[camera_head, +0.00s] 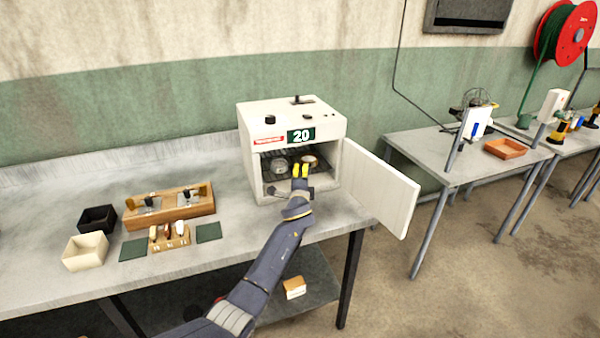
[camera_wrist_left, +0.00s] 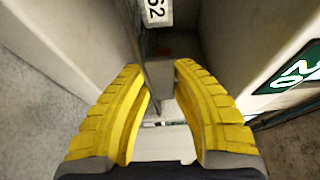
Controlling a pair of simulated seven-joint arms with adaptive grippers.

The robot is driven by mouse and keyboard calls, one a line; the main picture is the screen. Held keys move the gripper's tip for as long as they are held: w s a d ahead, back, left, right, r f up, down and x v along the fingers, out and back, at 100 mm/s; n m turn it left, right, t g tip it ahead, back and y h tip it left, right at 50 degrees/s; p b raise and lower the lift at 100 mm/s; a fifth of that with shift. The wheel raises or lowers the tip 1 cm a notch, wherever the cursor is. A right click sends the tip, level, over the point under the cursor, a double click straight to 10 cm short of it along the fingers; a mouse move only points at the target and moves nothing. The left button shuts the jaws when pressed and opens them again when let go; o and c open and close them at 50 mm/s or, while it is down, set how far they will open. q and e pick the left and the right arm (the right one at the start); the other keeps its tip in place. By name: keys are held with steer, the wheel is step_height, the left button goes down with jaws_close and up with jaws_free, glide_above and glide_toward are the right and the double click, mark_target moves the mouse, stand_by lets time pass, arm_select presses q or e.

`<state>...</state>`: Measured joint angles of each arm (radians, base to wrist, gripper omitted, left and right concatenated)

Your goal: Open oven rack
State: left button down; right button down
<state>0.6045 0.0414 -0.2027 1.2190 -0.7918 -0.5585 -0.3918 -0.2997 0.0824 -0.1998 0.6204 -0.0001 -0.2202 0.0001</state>
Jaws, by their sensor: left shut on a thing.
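The white oven (camera_head: 255,120), with a green "20" display, stands on the workbench. Its door (camera_head: 380,188) is swung open to the right. Inside is a dark oven rack (camera_head: 267,156) carrying a clear round dish (camera_head: 279,166) and a brownish round dish (camera_head: 311,161). My left gripper (camera_head: 300,170) is at the oven opening, its yellow fingers in front of the rack. In the left wrist view the fingers (camera_wrist_left: 162,85) are shut on a thin grey edge, which appears to be the rack front. The fingers partly hide the rack. My right gripper is not in view.
Left on the workbench (camera_head: 60,225) are a wooden holder (camera_head: 170,212), a small tool block (camera_head: 168,238), black (camera_head: 98,219) and cream (camera_head: 86,252) boxes and green pads. The open door overhangs the bench's right edge. Another table (camera_head: 450,160) stands right.

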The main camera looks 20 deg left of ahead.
arm_select(q)
steer(key=s+d+r, duration=0.1)
steer(key=s+d, duration=0.8)
steer(key=s, duration=0.3)
steer(key=shift+s+d, duration=0.25)
steer(key=c, duration=1.2)
jaws_free()
steer(key=shift+c, duration=0.2)
steer(key=shift+o, duration=0.2)
steer(key=shift+f, duration=0.15)
steer(key=shift+s, duration=0.1)
steer(key=v, duration=0.7)
steer(key=shift+s, duration=0.2)
steer(key=shift+d+f, duration=0.1)
